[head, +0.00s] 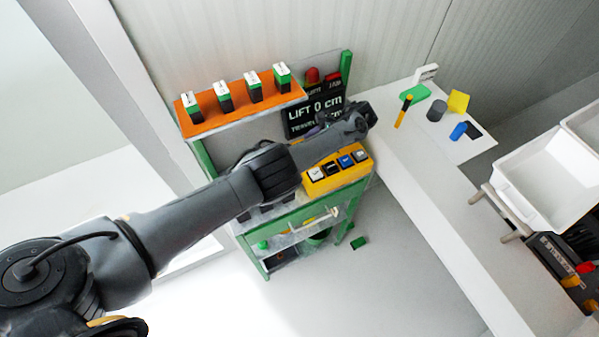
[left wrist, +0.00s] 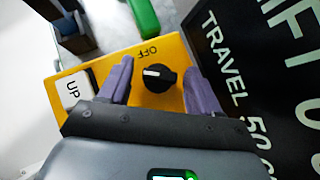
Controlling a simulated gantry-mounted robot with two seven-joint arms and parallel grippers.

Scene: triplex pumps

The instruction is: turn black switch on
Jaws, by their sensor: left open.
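The black switch (left wrist: 159,77) is a round knob with a white pointer mark on a yellow panel (left wrist: 190,60). The word OFF is printed beside it, and the white mark lies on the side toward that word. In the left wrist view my left gripper (left wrist: 158,84) is open, with one purple finger on each side of the knob. I cannot tell whether the fingers touch it. In the head view my left arm reaches over the yellow control box (head: 345,178), and the arm hides the knob. The right gripper is not in view.
A white UP button (left wrist: 75,95) sits left of the knob, and more buttons line the box. A black display (head: 312,117) reading LIFT 0 cm stands behind it. An orange shelf (head: 240,107) with several green-and-black items is to the left. A white counter (head: 420,160) is on the right.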

